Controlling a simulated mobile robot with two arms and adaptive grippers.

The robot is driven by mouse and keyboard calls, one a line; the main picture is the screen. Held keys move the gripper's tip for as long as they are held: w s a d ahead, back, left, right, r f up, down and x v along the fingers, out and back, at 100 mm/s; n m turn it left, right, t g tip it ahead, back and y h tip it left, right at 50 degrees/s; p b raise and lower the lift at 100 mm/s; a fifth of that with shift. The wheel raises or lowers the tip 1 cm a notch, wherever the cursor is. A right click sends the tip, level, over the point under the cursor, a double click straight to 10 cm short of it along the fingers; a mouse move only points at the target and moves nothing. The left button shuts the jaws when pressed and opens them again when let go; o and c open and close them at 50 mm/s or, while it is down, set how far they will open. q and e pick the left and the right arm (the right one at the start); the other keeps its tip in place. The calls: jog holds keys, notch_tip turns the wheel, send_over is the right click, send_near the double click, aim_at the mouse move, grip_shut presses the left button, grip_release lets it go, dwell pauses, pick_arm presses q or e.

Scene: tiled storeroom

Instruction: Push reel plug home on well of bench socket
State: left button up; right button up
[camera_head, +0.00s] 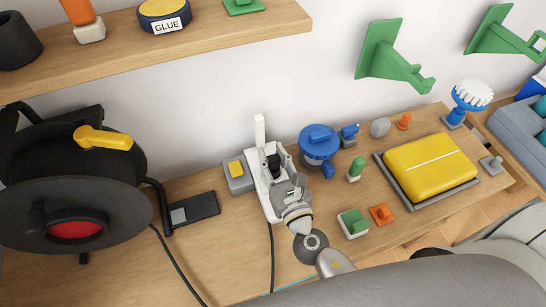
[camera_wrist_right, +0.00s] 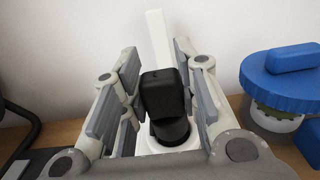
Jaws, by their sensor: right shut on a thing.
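The reel plug is black and shows between the fingers of my right gripper in the wrist view (camera_wrist_right: 161,92); in the head view it is a small dark shape (camera_head: 273,164). My right gripper (camera_head: 281,178) is shut on it. The white bench socket (camera_head: 262,190) stands on the bench with a white flap upright behind the plug (camera_wrist_right: 157,38). The plug is over the socket's well, with its lower round part down at the white rim. The gripper hides how deep it sits. My left gripper is not in view.
A black cable reel (camera_head: 60,190) stands at the left. A grey box with a yellow button (camera_head: 236,170) touches or nearly touches the socket's left side. A blue-lidded pot (camera_head: 319,143) stands close at the right. A yellow case (camera_head: 430,165) lies farther right; a shelf (camera_head: 215,35) hangs above.

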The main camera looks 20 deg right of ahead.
jog(key=shift+f+b, duration=0.95)
jog(key=shift+f, duration=0.15)
jog(key=o, duration=1.1)
jog(key=s, duration=1.2)
jog(key=shift+d+r, duration=0.1)
jog(key=shift+d, duration=0.1)
